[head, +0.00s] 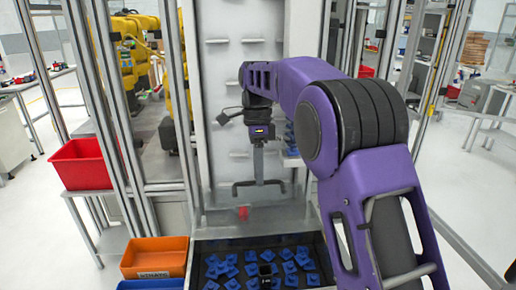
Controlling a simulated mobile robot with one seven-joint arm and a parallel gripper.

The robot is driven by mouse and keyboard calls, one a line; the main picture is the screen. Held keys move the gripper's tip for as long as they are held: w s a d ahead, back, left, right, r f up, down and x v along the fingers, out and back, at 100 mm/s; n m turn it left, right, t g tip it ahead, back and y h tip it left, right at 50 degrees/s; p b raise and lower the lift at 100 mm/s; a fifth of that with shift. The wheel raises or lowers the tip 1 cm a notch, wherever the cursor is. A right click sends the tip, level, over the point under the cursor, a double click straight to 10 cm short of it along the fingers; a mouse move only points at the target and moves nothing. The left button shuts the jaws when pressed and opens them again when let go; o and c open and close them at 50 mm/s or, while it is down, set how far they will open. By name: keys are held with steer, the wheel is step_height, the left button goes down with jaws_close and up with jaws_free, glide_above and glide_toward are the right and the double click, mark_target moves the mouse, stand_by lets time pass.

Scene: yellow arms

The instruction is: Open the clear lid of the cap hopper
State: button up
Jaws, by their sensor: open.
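A dark, open-topped bin (197,258) at the bottom centre holds many blue caps (288,268); it looks like the cap hopper. A greyish, see-through-looking panel (285,217) lies just behind it, with a small red piece (243,212) on it. I cannot tell for sure whether this panel is the clear lid or how far it is open. My gripper (259,187) hangs pointing down above the panel, its two dark fingers spread wide, with nothing between them. It appears apart from the red piece, though depth is hard to judge.
A red bin (82,164) stands at the left on a side table. An orange labelled bin (154,258) and a blue bin (150,284) sit left of the hopper. Metal frame posts (186,110) flank the work area. Yellow robot arms (130,50) stand behind the left posts.

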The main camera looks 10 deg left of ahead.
steer(key=v, duration=0.9)
steer(key=shift+r, duration=0.2)
steer(key=shift+f+n, duration=0.15)
steer(key=shift+n, duration=0.25)
steer(key=c, duration=0.5)
steer(key=shift+w+f+n+t+b, duration=0.1)
steer(key=shift+w+n+t+b, duration=0.05)
steer(key=shift+n+t+b, duration=0.45)
steer(key=shift+c, duration=1.1)
steer(key=n, duration=0.1)
steer(key=n+t+b, duration=0.2)
steer(key=n, duration=0.1)
steer(key=shift+w+d+f+y, duration=0.15)
steer(key=shift+w+f+y, duration=0.05)
steer(key=shift+f+y, duration=0.1)
jaws_close()
step_height(320, 180, down, 9)
steer(key=n+t+y+b, duration=0.1)
steer(key=n+t+b, duration=0.4)
steer(key=n, duration=0.7)
steer(key=shift+d+f+t+b, duration=0.25)
steer(key=shift+t+b, duration=0.15)
steer(key=shift+b, duration=0.45)
